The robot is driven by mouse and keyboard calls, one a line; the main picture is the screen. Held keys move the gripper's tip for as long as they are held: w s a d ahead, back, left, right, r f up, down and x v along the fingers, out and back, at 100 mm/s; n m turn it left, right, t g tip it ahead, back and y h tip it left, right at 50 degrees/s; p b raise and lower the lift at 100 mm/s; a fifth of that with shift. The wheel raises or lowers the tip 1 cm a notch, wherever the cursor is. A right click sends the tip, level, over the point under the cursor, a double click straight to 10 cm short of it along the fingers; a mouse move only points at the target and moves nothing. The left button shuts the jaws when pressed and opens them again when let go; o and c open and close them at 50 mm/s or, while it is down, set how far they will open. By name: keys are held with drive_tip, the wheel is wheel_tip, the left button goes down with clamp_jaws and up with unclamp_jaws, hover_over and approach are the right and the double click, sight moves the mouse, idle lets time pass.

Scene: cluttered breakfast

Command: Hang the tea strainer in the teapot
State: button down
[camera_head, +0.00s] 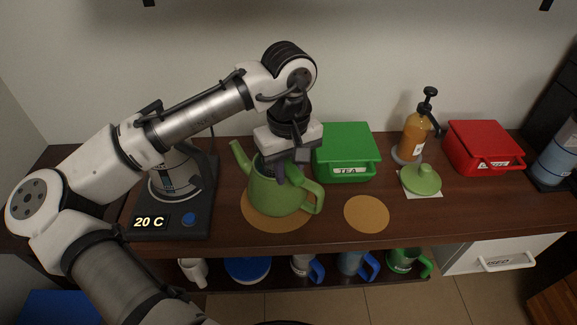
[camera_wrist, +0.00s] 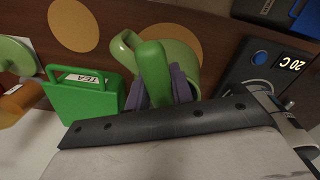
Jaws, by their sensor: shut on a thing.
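The green teapot (camera_head: 272,195) stands upright on a round cork mat (camera_head: 250,218), spout to the left and handle to the right. Its lid is off; the green lid (camera_head: 422,181) lies on a white napkin at the right. My gripper (camera_head: 282,172) is over the teapot's mouth, pointing down. In the wrist view its grey-purple fingers (camera_wrist: 168,90) are shut on the green handle of the tea strainer (camera_wrist: 153,68). The teapot (camera_wrist: 185,42) shows behind that handle. The strainer's basket is mostly hidden, so I cannot tell whether it rests on the rim.
A green TEA box (camera_head: 346,150) stands close to the right of the teapot. The kettle base (camera_head: 172,212) is at the left. An empty cork mat (camera_head: 367,213) lies to the right. Amber bottle (camera_head: 413,138) and red box (camera_head: 482,147) stand farther right. Mugs fill the shelf below.

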drive_tip(key=shift+f, duration=0.3)
drive_tip(key=c, duration=1.1)
unclamp_jaws()
drive_tip(key=shift+c, duration=0.2)
drive_tip(key=shift+r, duration=0.1)
wheel_tip(320, 180, up, 6)
drive_tip(key=p, duration=0.5)
drive_tip(key=shift+p, duration=0.35)
drive_tip(key=shift+d, duration=0.1)
